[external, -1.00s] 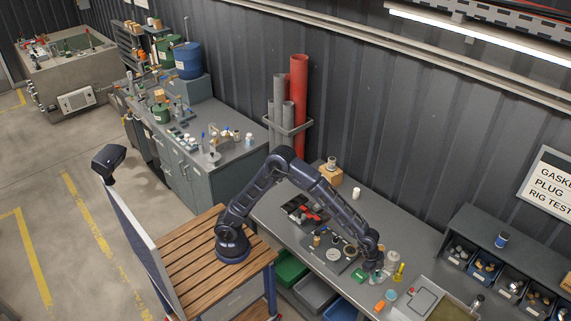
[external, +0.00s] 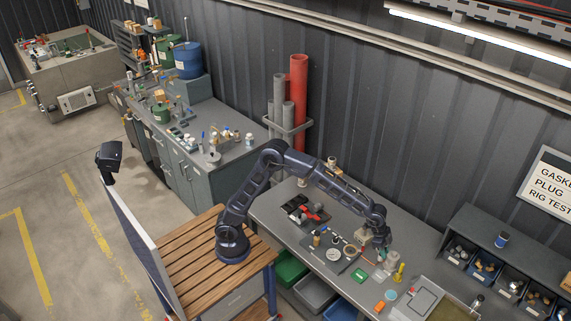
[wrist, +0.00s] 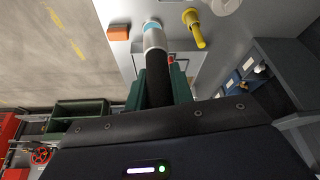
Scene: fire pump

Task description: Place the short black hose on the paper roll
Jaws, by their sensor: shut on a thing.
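My gripper (wrist: 157,82) is shut on the short black hose (wrist: 155,66), which lies between its green fingers in the wrist view. A pale cylinder with a bluish edge (wrist: 153,38) shows at the hose's far end; I cannot tell whether it belongs to the hose. In the external view my gripper (external: 382,248) is above the right part of the grey bench, and the hose is too small to make out there.
A yellow fitting (external: 399,272) and a white jar (external: 391,257) stand close to my gripper. A shelf with bins (external: 500,250) stands at the right.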

